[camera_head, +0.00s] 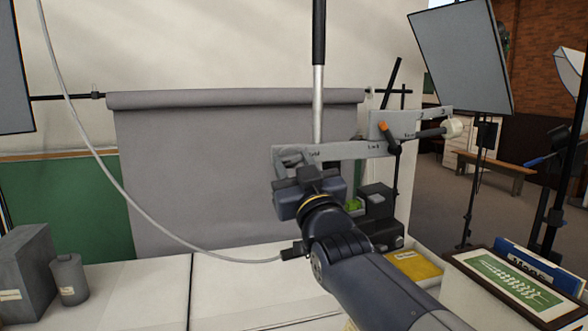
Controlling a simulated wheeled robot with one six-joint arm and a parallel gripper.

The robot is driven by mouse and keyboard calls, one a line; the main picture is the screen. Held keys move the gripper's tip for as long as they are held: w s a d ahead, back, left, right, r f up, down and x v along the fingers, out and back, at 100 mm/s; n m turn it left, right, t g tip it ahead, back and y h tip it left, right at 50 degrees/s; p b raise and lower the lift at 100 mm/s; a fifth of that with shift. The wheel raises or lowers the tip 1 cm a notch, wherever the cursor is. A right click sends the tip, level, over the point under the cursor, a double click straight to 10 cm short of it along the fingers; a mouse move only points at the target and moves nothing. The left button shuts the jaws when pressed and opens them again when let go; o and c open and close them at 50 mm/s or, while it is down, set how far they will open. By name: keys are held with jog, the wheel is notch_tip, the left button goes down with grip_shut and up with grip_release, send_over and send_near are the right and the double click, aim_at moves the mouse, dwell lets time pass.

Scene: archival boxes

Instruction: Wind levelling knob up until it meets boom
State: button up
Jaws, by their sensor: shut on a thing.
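The grey boom (350,151) runs sideways across the upright silver and black column (318,90), with a stepped, lettered plate (410,120) at its right. An orange-handled lever (385,135) and a dark rod with a pale round end (453,128) are on that right part. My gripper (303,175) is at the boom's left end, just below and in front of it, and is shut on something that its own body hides. The levelling knob is not clearly seen; it appears to be behind my jaws. Any gap between knob and boom cannot be made out.
Dark boxes (375,200) and a yellow envelope (415,265) lie right of my arm. A framed fern print (510,285) is at the front right. A grey box (28,270) and canister (68,280) stand at the left. The white tabletop (235,290) between is largely clear; a cable crosses it.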

jog(key=shift+a+f+m+h+b, duration=0.1)
jog(key=shift+f+m+h+b, duration=0.2)
jog(key=shift+m+b, duration=0.45)
jog(key=shift+r+m+t+h+b, duration=0.2)
jog(key=shift+m+t+h+b, duration=0.15)
jog(key=shift+m, duration=0.5)
jog(key=shift+r+m+h+p, duration=0.15)
jog(key=shift+m+h+p, duration=0.3)
jog(key=shift+m+h, duration=0.85)
jog(key=shift+m+y, duration=0.25)
jog(key=shift+m, duration=0.25)
jog(key=shift+m+h, duration=0.4)
jog(key=shift+m, duration=0.1)
jog(key=o, duration=1)
jog(key=shift+s, duration=0.1)
